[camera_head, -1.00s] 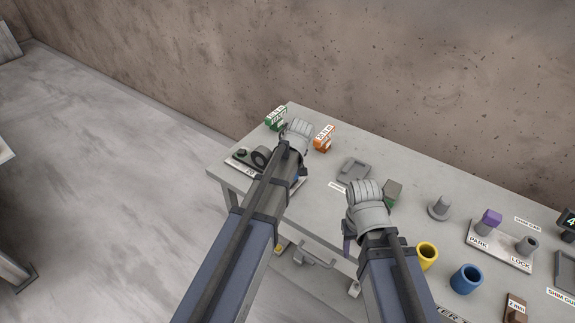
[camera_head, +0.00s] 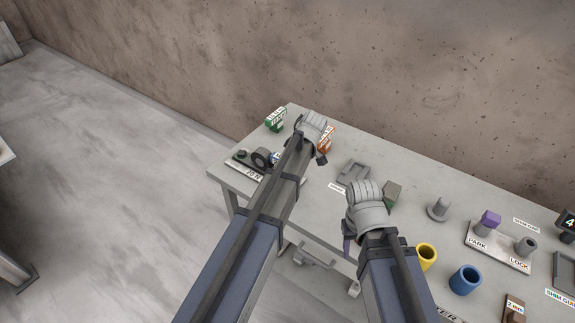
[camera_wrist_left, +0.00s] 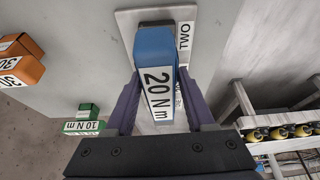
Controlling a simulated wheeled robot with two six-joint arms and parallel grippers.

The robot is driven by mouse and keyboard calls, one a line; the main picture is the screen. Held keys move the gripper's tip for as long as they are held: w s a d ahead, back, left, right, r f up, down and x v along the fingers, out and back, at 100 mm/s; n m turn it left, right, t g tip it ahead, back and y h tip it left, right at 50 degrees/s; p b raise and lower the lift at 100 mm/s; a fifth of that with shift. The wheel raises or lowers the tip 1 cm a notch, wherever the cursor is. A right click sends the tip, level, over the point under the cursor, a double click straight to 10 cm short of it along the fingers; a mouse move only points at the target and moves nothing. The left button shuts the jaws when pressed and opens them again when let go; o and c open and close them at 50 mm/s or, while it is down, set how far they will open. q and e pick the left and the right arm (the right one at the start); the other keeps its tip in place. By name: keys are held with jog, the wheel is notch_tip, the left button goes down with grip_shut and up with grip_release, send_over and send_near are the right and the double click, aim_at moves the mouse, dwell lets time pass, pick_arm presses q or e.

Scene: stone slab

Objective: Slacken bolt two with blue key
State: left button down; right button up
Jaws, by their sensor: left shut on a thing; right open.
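My left gripper (camera_wrist_left: 158,82) is shut on the blue key (camera_wrist_left: 155,48), a block with a "20 N m" label, in the left wrist view. The key is over a pale plate (camera_wrist_left: 126,22) marked "TWO"; it hides the plate's middle, so I cannot tell whether it touches a bolt. In the head view, the plate (camera_head: 232,164) lies at the table's left end with a dark bolt-like piece (camera_head: 242,153) and a black ring (camera_head: 261,157). My left arm hides its fingers there. My right gripper (camera_head: 348,240) is open at the table's front edge, partly hidden by its wrist.
A green block (camera_head: 275,120) and an orange block (camera_head: 324,146) stand along the back left, the orange one partly behind my left wrist. A grey tray (camera_head: 353,172), yellow cup (camera_head: 426,257), blue cup (camera_head: 466,279) and PARK/LOCK plate (camera_head: 500,246) are farther right.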

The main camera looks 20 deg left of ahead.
pick_arm(q)
jog(key=shift+r+p, duration=1.3)
jog(key=shift+r, duration=0.15)
notch_tip(320, 180, up, 5)
jog(key=p, duration=0.5)
